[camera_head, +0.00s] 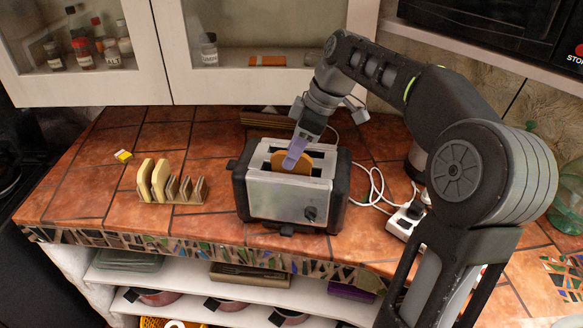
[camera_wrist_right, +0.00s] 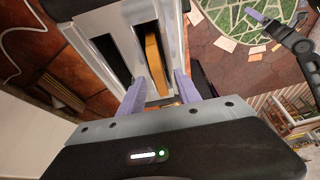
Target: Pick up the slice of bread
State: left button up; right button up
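A browned slice of bread (camera_head: 283,163) stands in a slot of the silver and black toaster (camera_head: 268,196) on the counter. Its top edge (camera_wrist_right: 155,62) shows in the right wrist view, in one slot; the other slot looks dark and empty. My right gripper (camera_head: 296,153) is over the toaster, pointing down. In its wrist view, the two lilac fingers (camera_wrist_right: 160,92) are spread apart on either side of the line of the slice, with a gap between them. Part of my left gripper (camera_wrist_right: 272,22) shows at the wrist view's upper right, too small to tell its opening.
A wooden rack (camera_head: 188,192) with two pale bread slices (camera_head: 146,180) stands left of the toaster. A small yellow box (camera_head: 123,156) lies further left. A white socket strip (camera_head: 405,222) and cables lie right of the toaster. Cabinets (camera_head: 110,50) hang behind. The counter's left part is mostly clear.

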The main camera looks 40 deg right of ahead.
jog(key=shift+w+a+f, duration=0.2)
jog(key=shift+f, duration=0.45)
jog(key=shift+c, duration=0.2)
grip_shut()
notch_tip(320, 180, up, 4)
jog(key=shift+r, duration=0.25)
notch_tip(320, 180, up, 5)
jog(key=p, duration=0.2)
jog(key=shift+p, duration=0.35)
jog(key=shift+r+p, duration=0.3)
jog(key=shift+r, duration=0.05)
